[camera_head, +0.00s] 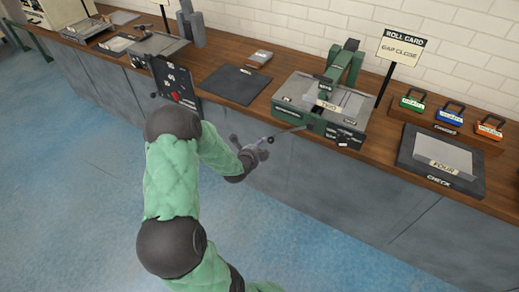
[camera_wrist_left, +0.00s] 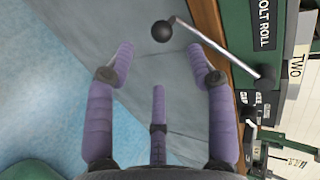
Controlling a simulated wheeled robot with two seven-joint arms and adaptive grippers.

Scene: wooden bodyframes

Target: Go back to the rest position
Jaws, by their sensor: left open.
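My left arm, in a green quilted sleeve, rises from the bottom of the head view. My left gripper (camera_head: 262,146) is in front of the counter's front edge, beside the handle of a green and grey rolling machine (camera_head: 291,93). In the left wrist view, the purple fingers of my left gripper (camera_wrist_left: 160,85) are spread open with nothing between them. The machine's crank handle (camera_wrist_left: 212,45), a metal rod with a black ball at its end, reaches out just beyond the fingertips, and I see no finger closed on it. My right gripper is not in view.
The wooden counter (camera_head: 216,105) runs along a white brick wall. A sheet marked FOUR (camera_head: 442,156) lies on the dark check plate (camera_head: 417,168). Red, blue and green tagged blocks (camera_head: 449,115) stand behind it. A sign (camera_head: 400,51) stands behind the machine. The blue floor (camera_head: 90,190) is clear.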

